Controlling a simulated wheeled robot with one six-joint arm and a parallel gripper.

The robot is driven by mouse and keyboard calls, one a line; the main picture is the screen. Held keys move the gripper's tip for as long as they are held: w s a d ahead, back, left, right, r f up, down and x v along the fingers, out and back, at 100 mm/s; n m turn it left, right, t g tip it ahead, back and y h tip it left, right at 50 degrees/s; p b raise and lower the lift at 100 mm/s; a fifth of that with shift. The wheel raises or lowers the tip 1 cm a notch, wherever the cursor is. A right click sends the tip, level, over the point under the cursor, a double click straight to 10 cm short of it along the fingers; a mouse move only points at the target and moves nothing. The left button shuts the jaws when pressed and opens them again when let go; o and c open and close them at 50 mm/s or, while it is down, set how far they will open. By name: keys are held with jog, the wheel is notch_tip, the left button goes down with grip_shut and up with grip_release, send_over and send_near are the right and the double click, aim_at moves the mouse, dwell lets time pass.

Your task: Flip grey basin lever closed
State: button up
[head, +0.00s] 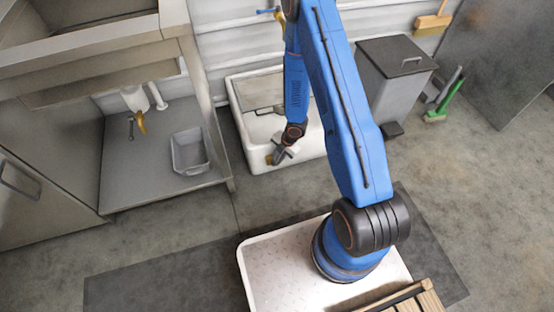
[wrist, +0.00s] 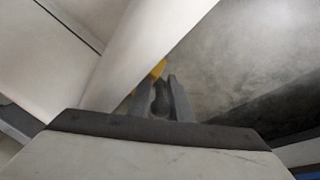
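A grey basin (head: 190,152) stands on the low shelf of the steel bench at left. A small yellow lever (head: 141,122) hangs from the white pipework above and left of it. My gripper (head: 274,157) is well to the right of that lever, low at the front of the white sink. A small yellow piece shows at its fingertips there, and a yellow piece (wrist: 158,68) shows just past the fingers in the wrist view. The fingers stand apart, with a dark rounded shape between them. I cannot tell whether they touch the yellow piece.
The bench's right leg (head: 215,125) stands between my gripper and the grey basin. The white sink (head: 300,163) is behind my gripper. A grey bin (head: 392,75) and a green brush (head: 445,100) are at right. Floor in front of the bench is clear.

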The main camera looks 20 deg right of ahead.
jog(key=v, duration=1.7)
jog(key=shift+r, duration=0.15)
jog(key=shift+d, duration=0.1)
